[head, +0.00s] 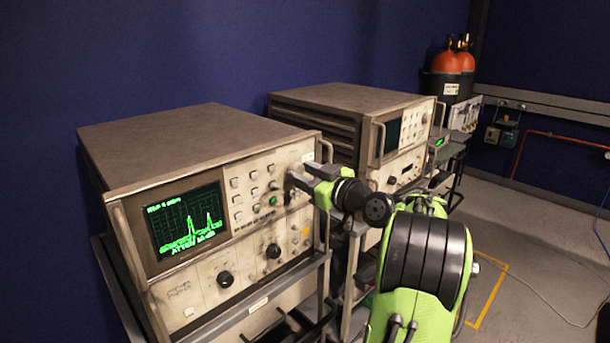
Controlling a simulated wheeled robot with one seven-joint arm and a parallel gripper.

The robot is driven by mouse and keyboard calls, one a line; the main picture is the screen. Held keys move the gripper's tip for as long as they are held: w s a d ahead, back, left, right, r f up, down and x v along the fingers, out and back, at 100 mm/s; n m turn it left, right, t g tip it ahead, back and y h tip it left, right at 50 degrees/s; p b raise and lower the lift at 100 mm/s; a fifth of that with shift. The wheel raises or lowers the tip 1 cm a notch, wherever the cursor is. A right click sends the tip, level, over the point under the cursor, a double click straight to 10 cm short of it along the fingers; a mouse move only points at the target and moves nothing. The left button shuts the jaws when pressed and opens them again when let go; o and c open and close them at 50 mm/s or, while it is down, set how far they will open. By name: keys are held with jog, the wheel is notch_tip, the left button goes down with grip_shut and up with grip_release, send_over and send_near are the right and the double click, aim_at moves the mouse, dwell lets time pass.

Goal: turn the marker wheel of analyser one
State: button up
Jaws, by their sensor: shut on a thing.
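The nearer analyser (190,140), a beige boxed instrument, faces right and forward, its screen (188,220) lit with a green trace. I take it as analyser one, though I cannot read a number on it. My gripper (297,180) is at the upper right of its front panel, by the button rows. It is shut on the marker wheel, which the fingers and wrist hide almost wholly. My green and black arm reaches in from the lower right. How far the wheel is turned cannot be seen.
A second analyser (345,99) with a dark screen stands behind on the right. Metal handles (128,245) flank the nearer front panel, and two dark knobs (225,279) sit below. The floor at right is mostly open, with a cable.

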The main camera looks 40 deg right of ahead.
jog(key=shift+m, duration=0.3)
jog(key=m+p, duration=0.2)
jog(key=m, duration=0.2)
jog(key=m+p, duration=0.2)
jog(key=m, duration=0.3)
jog(key=shift+r, duration=0.1)
jog(key=m+p, duration=0.4)
jog(key=m, duration=0.1)
jog(key=shift+m+p, duration=1.2)
jog(key=shift+m, duration=0.4)
jog(key=shift+f, duration=0.2)
jog(key=o, duration=1.1)
jog(key=shift+d, duration=0.1)
jog(key=shift+c, duration=0.2)
